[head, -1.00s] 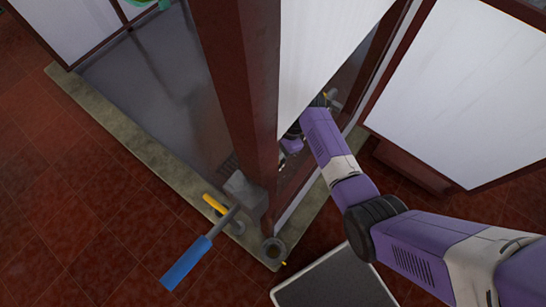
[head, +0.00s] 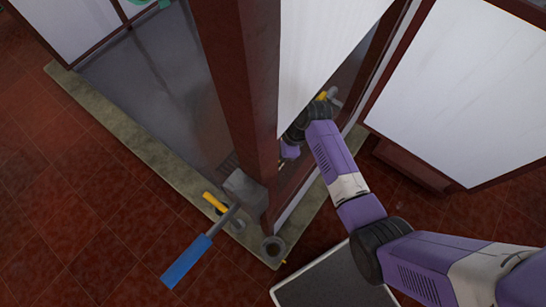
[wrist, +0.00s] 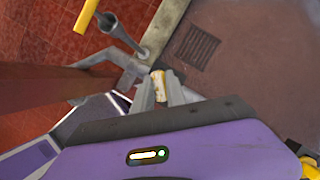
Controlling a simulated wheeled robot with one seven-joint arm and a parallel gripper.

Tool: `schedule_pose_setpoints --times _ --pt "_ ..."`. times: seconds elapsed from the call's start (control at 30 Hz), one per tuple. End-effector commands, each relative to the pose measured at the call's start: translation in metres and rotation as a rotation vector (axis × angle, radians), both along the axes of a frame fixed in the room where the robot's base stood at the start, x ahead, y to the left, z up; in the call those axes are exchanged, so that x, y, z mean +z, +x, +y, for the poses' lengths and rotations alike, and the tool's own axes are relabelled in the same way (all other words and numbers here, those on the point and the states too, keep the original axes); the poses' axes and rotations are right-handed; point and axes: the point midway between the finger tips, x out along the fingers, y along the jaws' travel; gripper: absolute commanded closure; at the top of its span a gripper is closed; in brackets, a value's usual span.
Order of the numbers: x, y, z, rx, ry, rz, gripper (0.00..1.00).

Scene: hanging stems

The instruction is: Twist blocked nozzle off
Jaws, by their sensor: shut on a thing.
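In the wrist view my gripper (wrist: 158,90) is shut on a small whitish and brass-coloured piece, which looks like the nozzle (wrist: 158,79). The piece sits between the two grey fingertips, at the end of a grey angled pipe (wrist: 130,72). The fingers cover its sides, so I cannot tell whether it has turned or come loose. In the head view the fingertips and nozzle are hidden behind the dark red post and white panel. Only my black wrist and purple arm show there.
A dark red post (head: 236,90) and white panel (head: 325,45) stand close beside my arm. A blue-handled tool (head: 188,262) and a yellow handle (head: 214,202) are near the post's foot. A floor grate (wrist: 190,47) lies beyond the fingers. A dark-topped platform (head: 335,283) stands in front.

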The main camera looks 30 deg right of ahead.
Motion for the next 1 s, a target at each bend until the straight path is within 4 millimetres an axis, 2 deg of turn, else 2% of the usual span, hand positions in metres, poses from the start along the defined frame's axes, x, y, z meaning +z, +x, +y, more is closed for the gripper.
schedule_pose_setpoints --times 0.27,0.7,1.0 --pt "-0.0003 -0.0002 0.0001 -0.005 -0.001 0.001 1.0" --pt "0.0001 0.0 0.0002 -0.395 -0.001 -0.001 1.0" --pt "0.0001 0.0002 0.0 -0.417 0.0 -0.001 1.0"
